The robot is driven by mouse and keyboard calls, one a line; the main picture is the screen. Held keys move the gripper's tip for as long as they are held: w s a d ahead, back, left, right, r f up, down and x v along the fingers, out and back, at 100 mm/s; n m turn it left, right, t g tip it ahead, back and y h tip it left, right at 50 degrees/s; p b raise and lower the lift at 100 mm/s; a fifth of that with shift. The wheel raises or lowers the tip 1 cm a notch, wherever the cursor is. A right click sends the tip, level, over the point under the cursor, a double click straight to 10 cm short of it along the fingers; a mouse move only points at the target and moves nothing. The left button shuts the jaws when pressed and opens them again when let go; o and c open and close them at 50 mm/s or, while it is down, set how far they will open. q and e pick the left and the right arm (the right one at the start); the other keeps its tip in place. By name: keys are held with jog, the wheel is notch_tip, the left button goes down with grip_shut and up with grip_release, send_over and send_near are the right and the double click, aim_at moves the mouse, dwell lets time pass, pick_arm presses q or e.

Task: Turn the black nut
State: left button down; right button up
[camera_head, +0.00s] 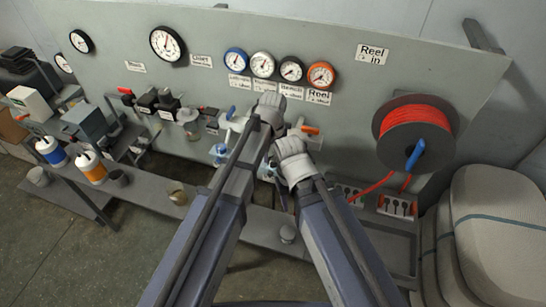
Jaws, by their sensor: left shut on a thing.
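My left gripper (270,103) is up against the wall panel below the row of small gauges. It is shut on a fitting there that its own body hides, so I cannot tell what the fitting is. I cannot make out a black nut for certain. Black valve bodies (158,101) with red handles sit on the panel to the left.
Pale blue-handled fittings (220,152) are left of my grippers, and an orange-handled valve (310,130) is just right. A red hose reel (414,132) juts out at the right above stacked grey sacks (500,225). Bottles (91,167) and cups stand on the left shelf.

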aim_at(273, 159)
pick_arm(q)
jog(key=m, duration=0.4)
jog(key=shift+m, duration=2.1)
jog(key=shift+c, duration=2.2)
grip_release()
notch_tip(273, 159, up, 8)
jog(key=p, duration=0.8)
